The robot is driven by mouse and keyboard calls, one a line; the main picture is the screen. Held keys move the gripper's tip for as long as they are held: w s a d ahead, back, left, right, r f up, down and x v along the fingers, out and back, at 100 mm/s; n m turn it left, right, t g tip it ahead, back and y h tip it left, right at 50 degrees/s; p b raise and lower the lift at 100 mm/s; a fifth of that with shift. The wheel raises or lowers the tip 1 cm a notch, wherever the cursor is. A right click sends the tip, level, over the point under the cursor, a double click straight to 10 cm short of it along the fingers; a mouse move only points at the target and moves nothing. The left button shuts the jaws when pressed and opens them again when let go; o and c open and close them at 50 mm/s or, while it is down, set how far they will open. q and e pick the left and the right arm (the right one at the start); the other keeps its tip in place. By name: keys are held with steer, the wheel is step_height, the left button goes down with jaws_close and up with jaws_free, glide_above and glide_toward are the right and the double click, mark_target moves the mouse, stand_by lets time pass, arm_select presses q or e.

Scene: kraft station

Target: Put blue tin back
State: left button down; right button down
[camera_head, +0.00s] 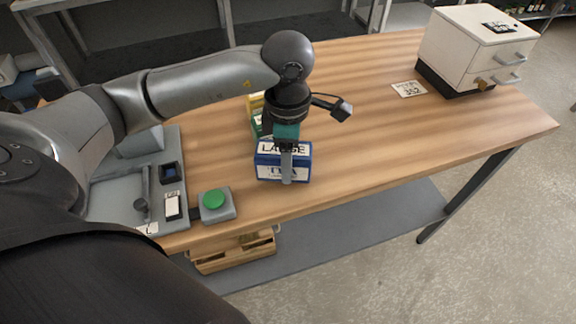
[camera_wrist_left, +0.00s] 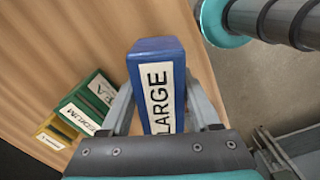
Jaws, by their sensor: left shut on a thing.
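The blue tin (camera_head: 270,172) has a white label reading LARGE on its top and another label on its front. It is at the front edge of the wooden table (camera_head: 370,130). My left gripper (camera_head: 287,165) reaches down over the tin and is shut on it. In the left wrist view the blue tin (camera_wrist_left: 156,70) sits between the two fingers (camera_wrist_left: 158,110). I cannot tell whether the tin touches the table.
Behind the blue tin stand a green tin (camera_wrist_left: 88,105) and a yellow tin (camera_wrist_left: 52,138), partly hidden by my arm in the head view. A box with a green button (camera_head: 215,201) is at the left. A white drawer cabinet (camera_head: 462,48) stands at the back right. The table's middle is clear.

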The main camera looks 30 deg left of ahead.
arm_select(q)
steer(key=shift+f, duration=1.25)
steer(key=shift+f+b, duration=0.15)
steer(key=shift+b, duration=0.15)
steer(key=shift+c, duration=0.6)
jaws_free()
steer(key=shift+r, duration=0.2)
step_height(320, 180, up, 12)
steer(key=shift+p, duration=0.9)
